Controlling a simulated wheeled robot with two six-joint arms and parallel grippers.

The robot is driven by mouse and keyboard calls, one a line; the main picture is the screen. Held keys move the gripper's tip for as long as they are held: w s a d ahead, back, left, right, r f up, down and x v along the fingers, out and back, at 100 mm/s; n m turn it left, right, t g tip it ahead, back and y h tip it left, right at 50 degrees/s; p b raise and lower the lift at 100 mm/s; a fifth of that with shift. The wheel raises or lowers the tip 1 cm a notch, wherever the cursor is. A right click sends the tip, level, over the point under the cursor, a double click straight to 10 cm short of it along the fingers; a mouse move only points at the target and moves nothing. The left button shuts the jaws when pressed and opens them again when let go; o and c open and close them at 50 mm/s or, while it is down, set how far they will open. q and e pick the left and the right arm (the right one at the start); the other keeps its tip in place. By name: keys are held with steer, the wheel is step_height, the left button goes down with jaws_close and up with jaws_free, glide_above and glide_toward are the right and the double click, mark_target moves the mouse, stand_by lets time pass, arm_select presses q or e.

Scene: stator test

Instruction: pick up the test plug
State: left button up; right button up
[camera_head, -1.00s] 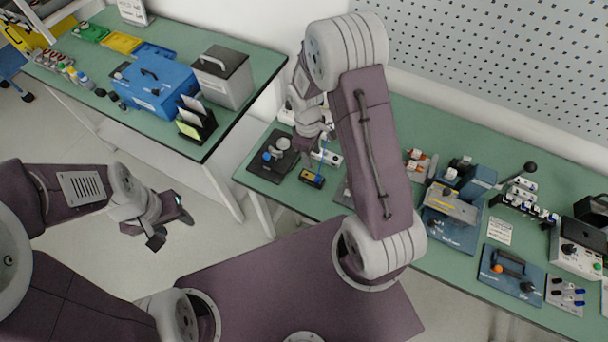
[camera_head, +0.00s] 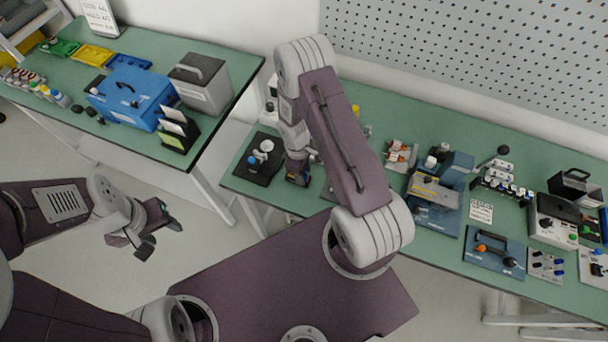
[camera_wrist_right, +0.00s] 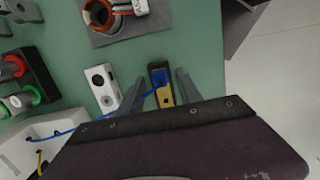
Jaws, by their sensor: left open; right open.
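In the right wrist view a small blue plug (camera_wrist_right: 160,77) sits at a black and yellow holder (camera_wrist_right: 163,97), and a thin blue cable runs left from there. My right gripper (camera_wrist_right: 158,90) is open, with one finger on each side of the holder; I cannot tell whether they touch it. In the head view my right gripper (camera_head: 298,170) is low over the bench, and the holder (camera_head: 298,180) is partly hidden beneath it. My left gripper (camera_head: 158,230) is open and empty over the floor, away from the benches.
A white switch box (camera_wrist_right: 103,88) stands close left of the holder. A black mat with small parts (camera_head: 258,170) lies left of my right gripper. A blue fixture (camera_head: 436,205) stands to its right.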

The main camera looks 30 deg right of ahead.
mark_target(305, 174)
steer(key=shift+f, duration=0.15)
jaws_close()
steer(key=shift+r, duration=0.55)
step_height(305, 174, up, 3)
steer(key=shift+f+b, duration=0.2)
steer(key=shift+b, duration=0.1)
steer(key=s+d+r+b, duration=0.1)
steer(key=s+d+r, duration=0.1)
steer(key=s+r, duration=0.5)
steer(key=s, duration=0.4)
steer(key=shift+s+r+b, duration=0.25)
steer(key=shift+s+b, duration=0.05)
